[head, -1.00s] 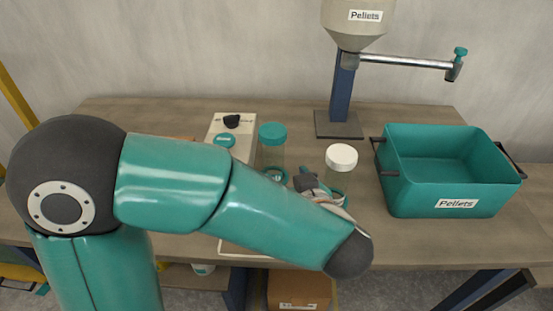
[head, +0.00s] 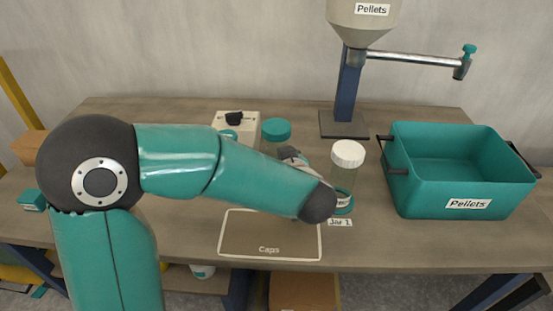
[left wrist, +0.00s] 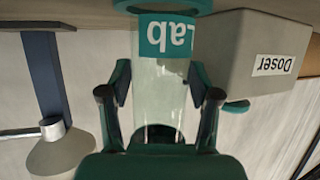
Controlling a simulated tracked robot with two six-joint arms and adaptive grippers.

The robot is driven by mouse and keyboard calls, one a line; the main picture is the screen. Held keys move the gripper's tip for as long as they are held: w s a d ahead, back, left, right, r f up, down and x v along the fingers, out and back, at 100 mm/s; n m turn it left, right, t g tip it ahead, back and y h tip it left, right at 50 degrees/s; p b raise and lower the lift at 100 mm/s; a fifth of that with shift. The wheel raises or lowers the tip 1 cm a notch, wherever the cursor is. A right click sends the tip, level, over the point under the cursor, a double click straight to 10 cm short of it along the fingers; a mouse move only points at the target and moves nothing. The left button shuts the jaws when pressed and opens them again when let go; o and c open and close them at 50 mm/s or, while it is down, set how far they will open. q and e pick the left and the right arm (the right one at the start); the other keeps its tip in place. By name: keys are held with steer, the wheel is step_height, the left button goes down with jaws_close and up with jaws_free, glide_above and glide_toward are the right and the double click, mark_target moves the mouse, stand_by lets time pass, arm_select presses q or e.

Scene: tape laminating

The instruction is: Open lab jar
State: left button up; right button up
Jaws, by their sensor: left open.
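The lab jar (left wrist: 155,90) is clear with a teal "Lab" label and stands upright in a teal ring (left wrist: 165,5) in the upside-down left wrist view. In the head view its teal cap (head: 276,130) shows at centre, and my arm hides most of its body. My left gripper (left wrist: 160,98) is open, with one finger on each side of the jar, and a gap shows on the left side. In the head view the gripper (head: 292,155) is partly hidden behind my forearm. My right gripper is out of view.
A white-capped jar (head: 347,153) stands just right, behind a "Jar 1" label. The doser (head: 246,120) is left of the lab jar. The pellet hopper (head: 362,22) stands behind and a teal pellets crate (head: 402,195) at right. The "Caps" mat (head: 235,240) lies empty in front.

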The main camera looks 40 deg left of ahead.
arm_select(q)
steer(key=c, duration=1)
steer(key=shift+o, duration=0.2)
step_height(320, 180, up, 20)
steer(key=p, duration=0.8)
steer(key=o, duration=0.6)
jaws_close()
